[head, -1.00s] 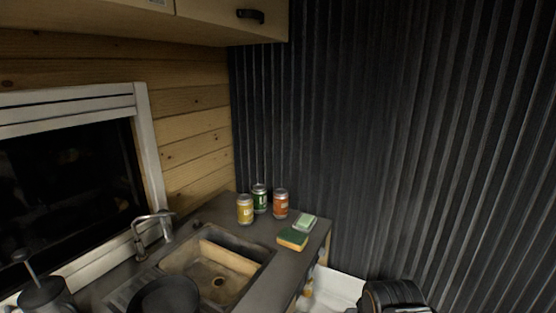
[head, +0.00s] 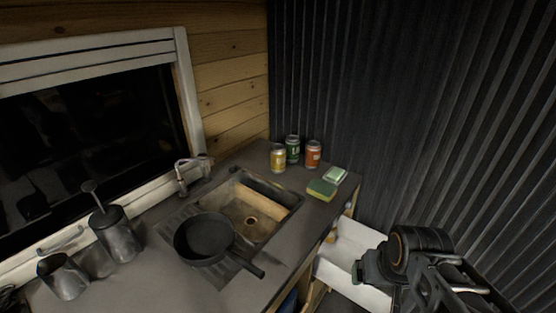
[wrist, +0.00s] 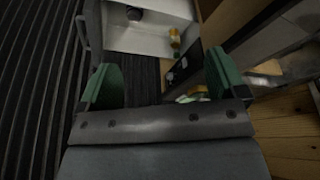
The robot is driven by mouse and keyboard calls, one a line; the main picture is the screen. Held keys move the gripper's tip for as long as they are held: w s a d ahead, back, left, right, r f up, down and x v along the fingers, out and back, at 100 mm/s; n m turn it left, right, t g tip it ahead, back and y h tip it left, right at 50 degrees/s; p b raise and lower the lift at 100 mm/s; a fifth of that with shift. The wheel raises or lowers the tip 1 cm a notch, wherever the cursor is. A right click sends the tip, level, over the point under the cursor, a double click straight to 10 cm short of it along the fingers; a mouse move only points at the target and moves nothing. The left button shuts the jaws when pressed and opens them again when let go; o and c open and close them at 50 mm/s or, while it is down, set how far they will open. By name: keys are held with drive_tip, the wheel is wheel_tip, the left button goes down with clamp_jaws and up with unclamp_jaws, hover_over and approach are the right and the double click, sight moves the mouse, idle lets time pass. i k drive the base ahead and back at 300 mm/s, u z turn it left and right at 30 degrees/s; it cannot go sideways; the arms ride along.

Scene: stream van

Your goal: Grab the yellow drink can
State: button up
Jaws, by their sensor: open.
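The yellow drink can (head: 278,158) stands upright on the dark counter behind the sink. A green can (head: 293,149) stands just behind it to the right, and an orange can (head: 313,154) stands further right. My gripper (head: 358,272) is at the lower right in the head view, in front of the counter and well apart from the cans. In the wrist view my gripper's green fingertips (wrist: 164,82) are spread wide with nothing between them.
A sponge (head: 321,189) and a pale green block (head: 335,175) lie right of the cans. The sink (head: 285,207), faucet (head: 182,178) and black pan (head: 205,238) are left. A metal pot (head: 117,236) stands further left. A corrugated wall (head: 400,110) rises behind the counter.

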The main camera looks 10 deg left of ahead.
sight(278, 151)
drive_tip(key=z, duration=0.05)
drive_tip(key=k, duration=0.5)
drive_tip(key=z, duration=1.65)
drive_tip(key=i, duration=0.8)
drive_tip(key=u, duration=3.35)
drive_tip(key=i, duration=0.5)
drive_tip(key=u, duration=0.1)
